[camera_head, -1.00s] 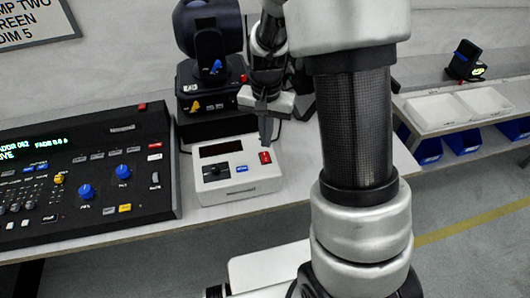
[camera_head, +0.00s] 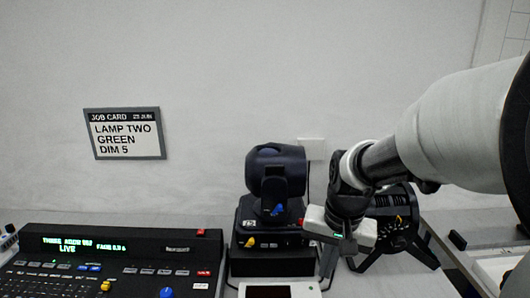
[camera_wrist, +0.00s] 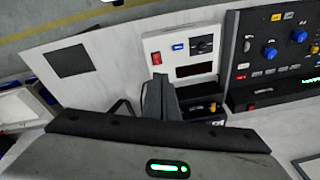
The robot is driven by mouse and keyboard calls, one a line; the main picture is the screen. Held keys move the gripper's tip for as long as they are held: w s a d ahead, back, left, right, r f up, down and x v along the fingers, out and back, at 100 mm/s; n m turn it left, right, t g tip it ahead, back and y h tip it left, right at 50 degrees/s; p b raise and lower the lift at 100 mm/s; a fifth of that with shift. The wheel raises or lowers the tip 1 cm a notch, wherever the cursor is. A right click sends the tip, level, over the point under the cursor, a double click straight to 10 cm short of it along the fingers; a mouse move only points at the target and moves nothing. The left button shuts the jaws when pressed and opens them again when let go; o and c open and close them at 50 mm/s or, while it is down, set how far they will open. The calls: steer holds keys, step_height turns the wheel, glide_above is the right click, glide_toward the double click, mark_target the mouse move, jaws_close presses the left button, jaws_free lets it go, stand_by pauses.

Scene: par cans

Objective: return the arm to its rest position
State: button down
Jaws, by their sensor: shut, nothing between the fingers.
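My gripper (camera_head: 347,246) hangs in the air at the right of the head view, in front of a black par can on its stand. In the wrist view, its fingers (camera_wrist: 160,82) are together, with nothing between them. They show against the table near the white box with a red switch (camera_wrist: 184,54). The white box also shows at the bottom edge of the head view (camera_head: 280,291), mostly cut off. My arm reaches in from the right side of the head view.
A dark moving-head lamp (camera_head: 275,180) stands left of my gripper. The black par can (camera_head: 398,228) is behind it. A lighting console (camera_head: 120,262) fills the lower left. A job card (camera_head: 124,133) hangs on the wall. White trays (camera_head: 495,268) are at lower right.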

steer(key=s+r+n+t+p, duration=0.3)
steer(key=s+r, duration=1)
steer(key=shift+s+d+n+t, duration=0.2)
steer(key=shift+n+t, duration=0.1)
steer(key=shift+n, duration=0.1)
